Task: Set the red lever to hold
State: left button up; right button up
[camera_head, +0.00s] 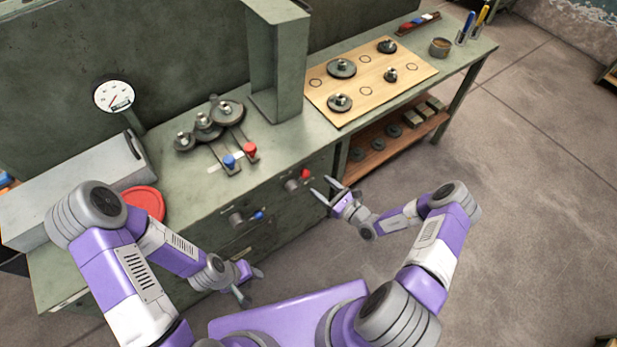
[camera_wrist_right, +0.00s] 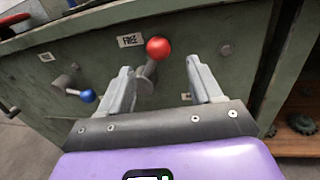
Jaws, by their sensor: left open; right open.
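The red lever, with a round red knob (camera_head: 304,174), is on the bench's green front panel. In the right wrist view its knob (camera_wrist_right: 158,48) points up and slightly right from a grey pivot. A white label (camera_wrist_right: 130,40) is just left of the knob and seems to read "FREE". A second label, right of the pivot, is partly hidden by a finger. My right gripper (camera_head: 325,190) is open in front of the panel, its fingers either side of the lever in the wrist view, apparently not touching it. My left gripper (camera_head: 252,287) is open and empty, low before the bench.
A blue-knobbed lever (camera_head: 258,215) is left of the red one on the panel; its knob (camera_wrist_right: 88,96) points right and down. On the bench top stand another red-knobbed handle (camera_head: 250,149) and a blue one (camera_head: 229,161). A green post (camera_head: 277,65) rises behind. The floor at right is clear.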

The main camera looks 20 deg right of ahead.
aim_at(308, 176)
jog(key=b+x, duration=0.1)
jog(key=x, duration=0.6)
jog(key=shift+c, duration=0.4)
grip_shut()
